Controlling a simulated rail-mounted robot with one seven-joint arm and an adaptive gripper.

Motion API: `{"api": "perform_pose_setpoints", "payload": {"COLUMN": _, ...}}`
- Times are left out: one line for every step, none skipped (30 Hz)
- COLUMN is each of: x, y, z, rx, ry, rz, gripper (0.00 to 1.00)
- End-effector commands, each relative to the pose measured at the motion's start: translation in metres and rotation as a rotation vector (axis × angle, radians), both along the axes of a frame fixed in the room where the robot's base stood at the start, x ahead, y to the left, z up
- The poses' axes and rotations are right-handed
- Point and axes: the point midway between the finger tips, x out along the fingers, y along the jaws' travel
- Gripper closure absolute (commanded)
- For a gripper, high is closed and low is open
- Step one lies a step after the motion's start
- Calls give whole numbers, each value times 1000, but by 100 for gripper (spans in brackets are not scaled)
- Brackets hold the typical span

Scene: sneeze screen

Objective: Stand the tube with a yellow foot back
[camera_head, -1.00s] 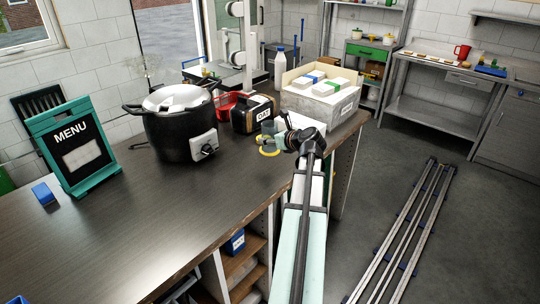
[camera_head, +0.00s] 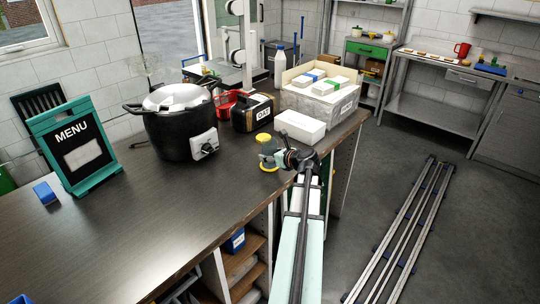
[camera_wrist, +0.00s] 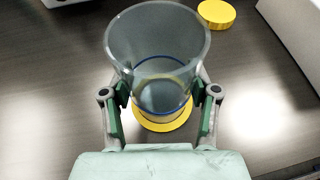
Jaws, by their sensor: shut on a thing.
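The clear tube with a yellow foot (camera_wrist: 157,45) is between the fingers of my gripper (camera_wrist: 162,103) in the wrist view. It has a blue ring low on its wall, and its open mouth faces the camera. Its yellow foot (camera_wrist: 165,124) is at the lower end. In the head view the tube (camera_head: 267,150) looks upright, with the foot at or close to the counter; I cannot tell if it touches. My gripper (camera_head: 277,158) is shut on the tube from the right side.
A loose yellow disc (camera_wrist: 216,13) lies on the counter (camera_head: 140,215) beyond the tube. A white box (camera_head: 300,126) stands at the right edge, a black cooker (camera_head: 175,130) to the left, and a dark labelled case (camera_head: 252,113) behind.

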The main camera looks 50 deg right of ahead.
Motion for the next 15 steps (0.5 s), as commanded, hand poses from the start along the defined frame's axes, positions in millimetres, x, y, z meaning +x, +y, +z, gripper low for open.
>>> {"api": "perform_pose_setpoints", "payload": {"x": 0, "y": 0, "z": 0, "rx": 0, "ry": 0, "rz": 0, "gripper": 75}}
{"api": "perform_pose_setpoints", "payload": {"x": 0, "y": 0, "z": 0, "rx": 0, "ry": 0, "rz": 0, "gripper": 75}}
{"api": "perform_pose_setpoints", "payload": {"x": 0, "y": 0, "z": -1, "rx": 1, "ry": 0, "rz": 0, "gripper": 75}}
{"api": "perform_pose_setpoints", "payload": {"x": 0, "y": 0, "z": -2, "rx": 1, "ry": 0, "rz": 0, "gripper": 75}}
{"api": "perform_pose_setpoints", "payload": {"x": 0, "y": 0, "z": -3, "rx": 1, "ry": 0, "rz": 0, "gripper": 75}}
{"api": "perform_pose_setpoints", "payload": {"x": 0, "y": 0, "z": -4, "rx": 1, "ry": 0, "rz": 0, "gripper": 75}}
{"api": "perform_pose_setpoints", "payload": {"x": 0, "y": 0, "z": -3, "rx": 1, "ry": 0, "rz": 0, "gripper": 29}}
{"api": "perform_pose_setpoints", "payload": {"x": 0, "y": 0, "z": -3, "rx": 1, "ry": 0, "rz": 0, "gripper": 19}}
{"api": "perform_pose_setpoints", "payload": {"x": 0, "y": 0, "z": -3, "rx": 1, "ry": 0, "rz": 0, "gripper": 15}}
{"api": "perform_pose_setpoints", "payload": {"x": 0, "y": 0, "z": -3, "rx": 1, "ry": 0, "rz": 0, "gripper": 15}}
{"api": "perform_pose_setpoints", "payload": {"x": 0, "y": 0, "z": -3, "rx": 1, "ry": 0, "rz": 0, "gripper": 15}}
{"api": "perform_pose_setpoints", "payload": {"x": 0, "y": 0, "z": -3, "rx": 1, "ry": 0, "rz": 1, "gripper": 15}}
{"api": "perform_pose_setpoints", "payload": {"x": 0, "y": 0, "z": -3, "rx": 1, "ry": 0, "rz": 1, "gripper": 15}}
{"api": "perform_pose_setpoints", "payload": {"x": 0, "y": 0, "z": -3, "rx": 1, "ry": 0, "rz": 0, "gripper": 15}}
{"api": "perform_pose_setpoints", "payload": {"x": 0, "y": 0, "z": -3, "rx": 1, "ry": 0, "rz": 0, "gripper": 15}}
